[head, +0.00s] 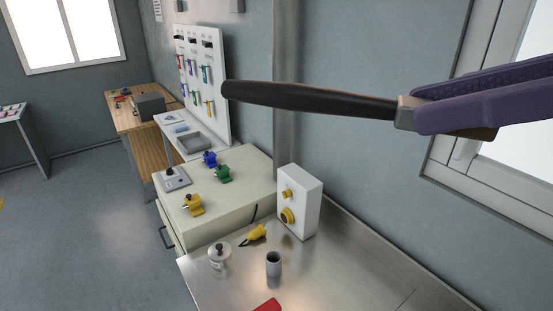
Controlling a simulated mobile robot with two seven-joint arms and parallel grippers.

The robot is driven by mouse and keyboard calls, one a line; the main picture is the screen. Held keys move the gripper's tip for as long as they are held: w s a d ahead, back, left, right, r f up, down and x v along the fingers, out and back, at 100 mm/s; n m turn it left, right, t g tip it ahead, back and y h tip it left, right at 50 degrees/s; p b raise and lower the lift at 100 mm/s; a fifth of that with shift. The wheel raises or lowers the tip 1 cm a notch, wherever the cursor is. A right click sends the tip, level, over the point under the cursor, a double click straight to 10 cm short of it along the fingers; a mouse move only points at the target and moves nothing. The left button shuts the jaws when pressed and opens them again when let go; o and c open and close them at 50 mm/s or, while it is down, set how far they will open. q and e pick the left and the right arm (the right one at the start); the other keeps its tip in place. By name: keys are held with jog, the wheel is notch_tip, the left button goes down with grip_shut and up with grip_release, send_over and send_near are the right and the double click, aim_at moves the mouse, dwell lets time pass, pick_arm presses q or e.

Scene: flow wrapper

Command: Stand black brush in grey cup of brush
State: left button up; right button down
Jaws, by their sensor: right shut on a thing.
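The black brush (300,98) is held up in the air, its black handle lying nearly level and pointing left. My right gripper (428,112), purple, is shut on the brush at its right end, where a grey metal part shows; the fingers hide the rest of that end. The grey cup (273,266) stands upright on the metal table (345,268), its open mouth up, lower in the picture than the brush and apart from it. My left gripper is not in view.
A white box with yellow knobs (300,203) stands behind the cup. A glass jar (219,259), a yellow tool (255,234) and a red thing (267,305) lie around the cup. The tabletop to the right is clear. A window (500,150) is at the right.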

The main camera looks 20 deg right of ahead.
jog(key=s+d+f+m+t+h+b, duration=0.2)
jog(key=d+f+b, duration=0.4)
jog(key=f+b, duration=1.55)
jog(key=s+d+f+m+t+h+b, duration=0.1)
jog(key=s+d+f+m+h+b, duration=0.35)
jog(key=f+b, duration=1.65)
jog(key=s+d+f+t+y+b, duration=0.15)
jog(key=d+f+b, duration=0.65)
jog(key=f+b, duration=1.35)
jog(key=w+a+f+p, duration=0.3)
jog(key=w+f, duration=0.1)
jog(key=w, duration=0.4)
jog(key=w+a+f+h+p, duration=0.1)
jog(key=w+a+f+p, duration=0.2)
jog(key=w, duration=0.6)
jog(key=shift+w+f, duration=0.15)
jog(key=shift+f, duration=0.3)
jog(key=shift+a, duration=0.1)
jog(key=shift+f, duration=0.2)
jog(key=c, duration=0.6)
grip_release()
